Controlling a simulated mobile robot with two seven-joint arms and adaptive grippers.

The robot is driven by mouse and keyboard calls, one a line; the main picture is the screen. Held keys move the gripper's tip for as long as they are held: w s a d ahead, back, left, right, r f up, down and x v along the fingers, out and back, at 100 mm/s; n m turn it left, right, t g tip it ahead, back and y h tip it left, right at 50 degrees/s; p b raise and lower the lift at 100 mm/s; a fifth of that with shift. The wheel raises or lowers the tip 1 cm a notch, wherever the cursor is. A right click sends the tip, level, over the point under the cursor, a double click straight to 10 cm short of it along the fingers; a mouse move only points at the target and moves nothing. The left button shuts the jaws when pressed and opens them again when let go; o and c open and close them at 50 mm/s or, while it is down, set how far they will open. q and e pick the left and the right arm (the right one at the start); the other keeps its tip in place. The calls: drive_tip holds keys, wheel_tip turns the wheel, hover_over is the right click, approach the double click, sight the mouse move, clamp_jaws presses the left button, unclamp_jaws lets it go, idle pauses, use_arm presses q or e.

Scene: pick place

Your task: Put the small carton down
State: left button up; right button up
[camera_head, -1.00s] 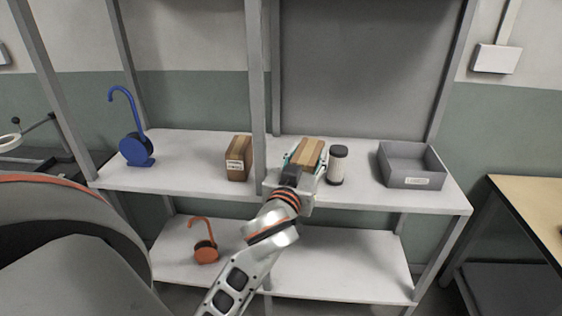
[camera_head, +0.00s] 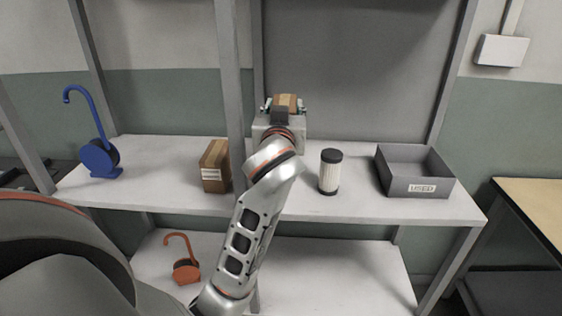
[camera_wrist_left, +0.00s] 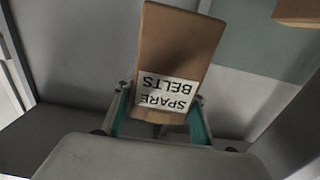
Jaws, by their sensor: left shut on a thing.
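My left gripper (camera_head: 283,112) is shut on a small brown carton (camera_head: 286,101) with a lighter tape strip, above the upper shelf (camera_head: 290,205). In the left wrist view the carton (camera_wrist_left: 180,50) sits between the two teal-lined fingers of the gripper (camera_wrist_left: 160,115). Its white label reads "SPARE BELTS" upside down. In the head view the gripper and wrist hide the carton's lower part. My right gripper is not in view.
Another brown carton (camera_head: 214,168) stands left of the upright post. A black-capped filter (camera_head: 329,172) and a grey bin (camera_head: 418,189) labelled "USED" stand to the right. A blue hooked object (camera_head: 100,158) is at far left; an orange one (camera_head: 186,271) is on the lower shelf.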

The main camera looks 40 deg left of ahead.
use_arm(q)
wheel_tip(320, 180, down, 8)
drive_tip(key=shift+b, duration=0.9)
drive_tip(key=shift+f, duration=0.55)
wheel_tip(320, 180, down, 4)
drive_tip(key=shift+f+b, duration=0.1)
drive_tip(key=shift+b, duration=0.55)
drive_tip(key=shift+f, duration=0.15)
drive_tip(key=o, duration=1.1)
drive_tip(key=shift+o, duration=0.8)
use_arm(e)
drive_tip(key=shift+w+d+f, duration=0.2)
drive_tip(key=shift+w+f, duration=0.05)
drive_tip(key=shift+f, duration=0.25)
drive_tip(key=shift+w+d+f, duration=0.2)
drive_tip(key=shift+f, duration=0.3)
